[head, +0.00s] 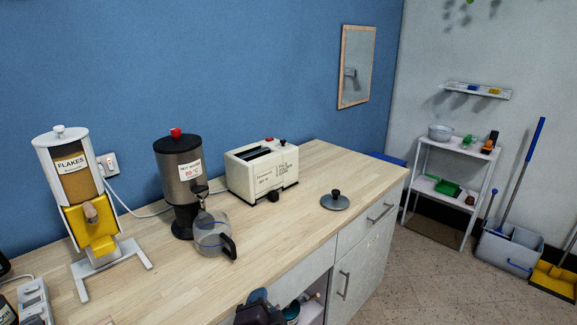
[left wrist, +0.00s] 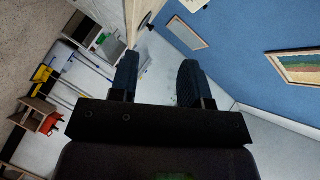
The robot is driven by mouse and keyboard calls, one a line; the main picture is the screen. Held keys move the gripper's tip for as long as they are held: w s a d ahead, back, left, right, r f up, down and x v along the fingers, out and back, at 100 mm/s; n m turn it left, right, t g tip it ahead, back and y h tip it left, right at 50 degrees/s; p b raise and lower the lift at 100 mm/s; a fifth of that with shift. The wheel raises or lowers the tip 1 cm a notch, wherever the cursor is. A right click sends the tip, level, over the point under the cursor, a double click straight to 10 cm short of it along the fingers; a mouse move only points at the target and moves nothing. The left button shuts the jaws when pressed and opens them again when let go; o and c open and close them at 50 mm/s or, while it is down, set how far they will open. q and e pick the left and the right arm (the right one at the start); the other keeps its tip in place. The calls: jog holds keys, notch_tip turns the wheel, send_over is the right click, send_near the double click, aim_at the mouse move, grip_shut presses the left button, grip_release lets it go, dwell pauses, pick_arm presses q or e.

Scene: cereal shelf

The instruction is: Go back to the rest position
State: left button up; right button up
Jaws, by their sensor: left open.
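My left gripper (head: 262,298) is at the bottom of the head view, in front of the counter's open lower compartment. In the left wrist view its two dark fingers (left wrist: 157,78) are spread apart with nothing between them. My right gripper is not in view. A flakes dispenser (head: 72,183) with a yellow front stands on the wooden counter (head: 335,235). A hot water dispenser (head: 178,170) has a glass jug (head: 212,236) at its spout. A toaster (head: 262,170) and a dark round lid (head: 335,202) are farther right.
A white shelf unit (head: 455,155), a grey bucket (head: 508,250) and a yellow dustpan (head: 555,280) stand by the far wall. The floor (head: 430,290) before them is clear.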

pick_arm(q)
jog(key=s+a+f+n+g, duration=0.1)
jog(key=s+a+f+n, duration=0.5)
jog(key=a, duration=0.5)
jog(key=s+a+f+n+g, duration=0.2)
jog(key=s+a+f+n, duration=0.4)
jog(key=s+a+f, duration=0.4)
jog(key=shift+s+a+f+y, duration=0.35)
jog(key=shift+s+a, duration=0.45)
jog(key=shift+s, duration=0.3)
